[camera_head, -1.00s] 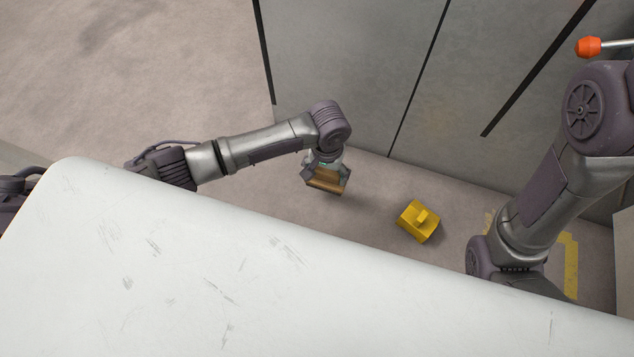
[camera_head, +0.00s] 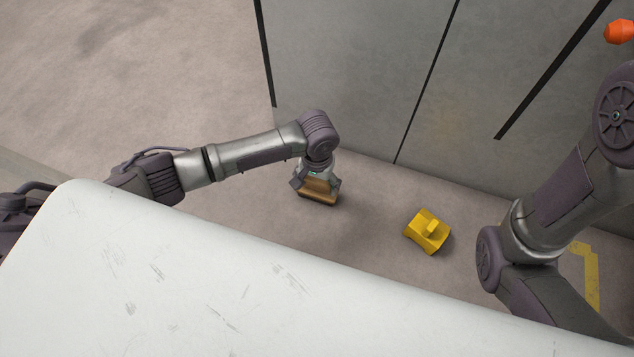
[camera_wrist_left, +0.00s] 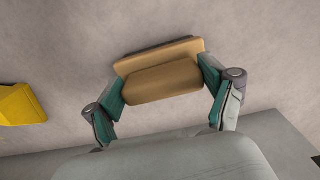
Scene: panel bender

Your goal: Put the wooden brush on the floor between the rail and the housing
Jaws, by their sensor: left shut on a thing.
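The wooden brush (camera_head: 319,190) is tan-brown and hangs between the fingers of my left gripper (camera_head: 316,187), low over the floor (camera_head: 375,215) in front of the grey housing. In the left wrist view the brush (camera_wrist_left: 160,77) sits between the teal finger pads of my left gripper (camera_wrist_left: 160,92), which is shut on it. A dark edge shows along its far side. I cannot tell whether it touches the floor. The grey housing (camera_head: 360,75) rises behind the gripper. My right arm is at the right, but its gripper is out of view. I cannot make out the rail.
A yellow block-like object (camera_head: 428,232) with a raised handle lies on the floor right of the brush. A large white surface (camera_head: 200,285) fills the foreground. Yellow floor marking (camera_head: 590,270) and an orange knob (camera_head: 620,31) are at the right. Open floor lies at upper left.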

